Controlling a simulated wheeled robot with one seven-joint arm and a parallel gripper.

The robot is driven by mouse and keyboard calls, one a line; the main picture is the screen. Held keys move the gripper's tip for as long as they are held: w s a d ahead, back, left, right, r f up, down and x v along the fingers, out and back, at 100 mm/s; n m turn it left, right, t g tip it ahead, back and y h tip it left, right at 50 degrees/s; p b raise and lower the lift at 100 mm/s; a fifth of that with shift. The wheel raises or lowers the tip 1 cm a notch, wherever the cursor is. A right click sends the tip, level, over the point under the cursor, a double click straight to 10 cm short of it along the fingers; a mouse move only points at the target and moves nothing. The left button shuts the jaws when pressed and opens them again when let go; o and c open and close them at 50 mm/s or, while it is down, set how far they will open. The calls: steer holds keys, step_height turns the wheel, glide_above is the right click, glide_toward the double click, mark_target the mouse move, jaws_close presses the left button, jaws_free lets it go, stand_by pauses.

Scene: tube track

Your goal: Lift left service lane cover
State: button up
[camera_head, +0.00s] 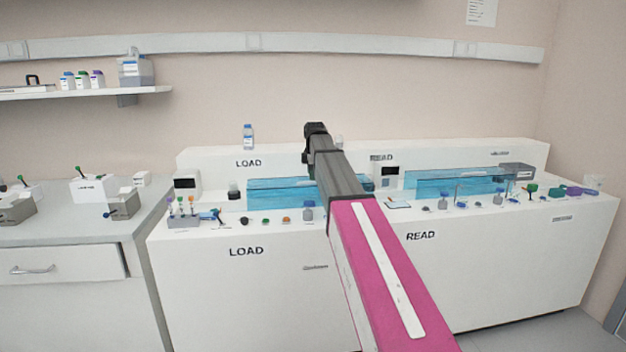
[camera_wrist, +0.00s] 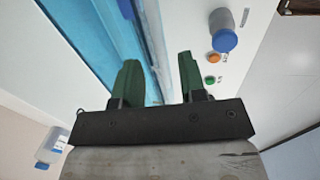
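The left service lane cover is a clear blue panel (camera_head: 265,197) set in the white LOAD bench, partly hidden behind my arm in the head view. It fills the upper left of the wrist view (camera_wrist: 90,40). My gripper (camera_wrist: 158,62) is open, with two green fingers apart and nothing held between them. Its fingers point toward the cover's edge and a pale strip beside it. I cannot tell whether they touch anything.
A second blue cover (camera_head: 450,185) lies on the READ side. A blue-capped bottle (camera_wrist: 224,32), an orange cap (camera_wrist: 214,58) and a green cap (camera_wrist: 210,79) stand near the fingers. Another bottle (camera_head: 248,138) stands on the back ledge. A tube rack (camera_head: 184,220) is at the bench's left.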

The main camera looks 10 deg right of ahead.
steer(key=shift+w+f, duration=0.25)
steer(key=shift+f, duration=1)
jaws_close()
steer(key=w+r, duration=0.7)
steer(key=w, duration=0.6)
steer(key=shift+w+f, duration=0.35)
steer(key=shift+w, duration=2)
steer(key=shift+w+f, duration=0.3)
steer(key=shift+w, duration=2.05)
steer(key=shift+w+f, duration=0.35)
steer(key=shift+w, duration=2)
